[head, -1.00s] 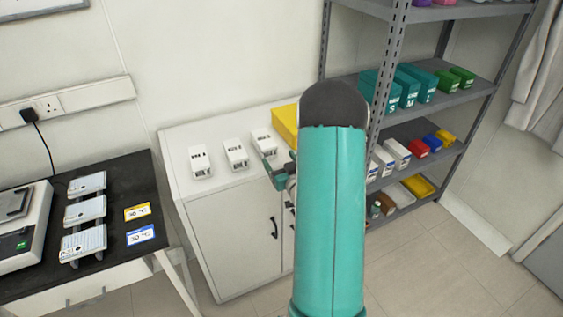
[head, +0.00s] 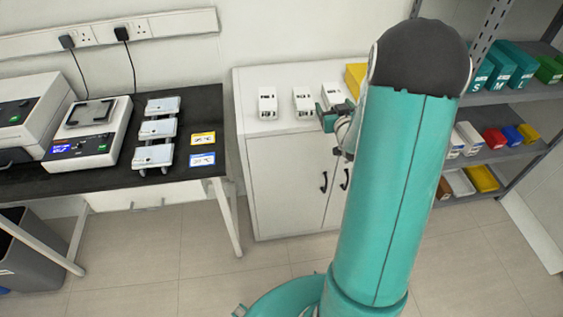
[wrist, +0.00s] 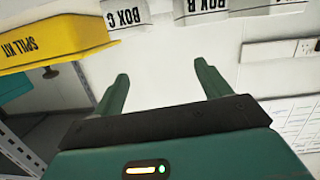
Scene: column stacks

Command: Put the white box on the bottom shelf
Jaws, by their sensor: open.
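Three white boxes stand in a row on the white cabinet: the left one (head: 268,103), the middle one (head: 303,102) and the right one (head: 333,94). In the wrist view two are labelled BOX C (wrist: 125,13) and BOX B (wrist: 207,9), cut by the top edge. My gripper (head: 331,117) is open and empty at the cabinet's front edge, close to the right box. Its spread fingers (wrist: 161,72) show in the wrist view with nothing between them. The bottom shelf (head: 478,197) of the grey rack is at the right, partly hidden by my arm.
A yellow spill kit box (wrist: 50,42) stands beside the white boxes, mostly hidden by my arm in the head view. The bottom shelf holds a yellow bin (head: 482,178) and a white item (head: 458,183). A black bench (head: 110,177) with instruments stands left.

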